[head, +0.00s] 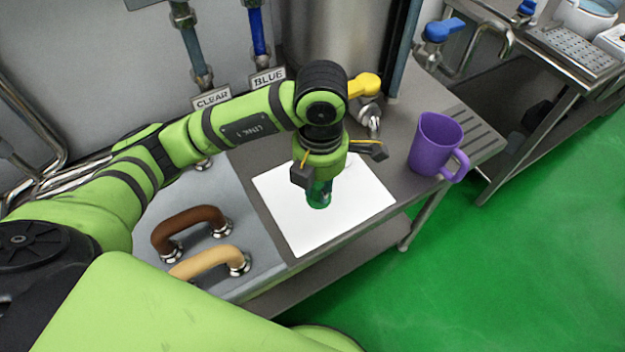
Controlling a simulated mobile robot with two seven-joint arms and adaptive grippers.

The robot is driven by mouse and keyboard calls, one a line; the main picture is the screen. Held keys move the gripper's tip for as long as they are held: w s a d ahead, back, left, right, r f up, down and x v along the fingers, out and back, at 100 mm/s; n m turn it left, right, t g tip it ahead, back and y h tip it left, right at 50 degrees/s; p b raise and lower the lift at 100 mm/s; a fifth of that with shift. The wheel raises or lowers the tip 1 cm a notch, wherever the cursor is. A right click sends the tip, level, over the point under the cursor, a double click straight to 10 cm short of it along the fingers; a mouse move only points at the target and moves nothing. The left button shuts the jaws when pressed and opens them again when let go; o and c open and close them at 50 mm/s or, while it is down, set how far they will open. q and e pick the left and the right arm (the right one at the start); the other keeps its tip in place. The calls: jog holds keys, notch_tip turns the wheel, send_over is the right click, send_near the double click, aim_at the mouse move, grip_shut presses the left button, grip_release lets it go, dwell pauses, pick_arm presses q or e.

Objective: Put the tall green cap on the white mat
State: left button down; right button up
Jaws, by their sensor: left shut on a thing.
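The green cap (318,199) is at the white mat (358,212), below my left gripper (322,184). My left gripper points down over the mat and is shut on the cap. The fingers and wrist hide the cap's upper part. I cannot tell whether the cap's base touches the mat or hangs just above it. The mat lies flat on the grey metal counter. My right gripper is not in view.
A purple mug (434,143) stands right of the mat on the counter. Brown (190,219) and tan (208,264) handles rise at the left. A yellow-handled tap (365,86) is behind the gripper. The mat's right part is clear.

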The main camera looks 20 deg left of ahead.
pick_arm(q)
jog(key=w+a+f, duration=0.2)
jog(key=w, duration=0.1)
jog(key=shift+a+p, duration=0.2)
jog(key=shift+p, duration=0.2)
jog(key=shift+w+a+f, duration=0.35)
jog(key=shift+w+f, duration=0.05)
jog(key=shift+f, duration=0.05)
jog(key=shift+f+p, duration=0.3)
jog(key=shift+f, duration=0.1)
notch_tip(320, 180, down, 2)
jog(key=shift+f+p, duration=0.2)
jog(key=shift+p, duration=0.3)
jog(key=shift+f, duration=0.55)
jog(key=c, duration=1.1)
grip_release()
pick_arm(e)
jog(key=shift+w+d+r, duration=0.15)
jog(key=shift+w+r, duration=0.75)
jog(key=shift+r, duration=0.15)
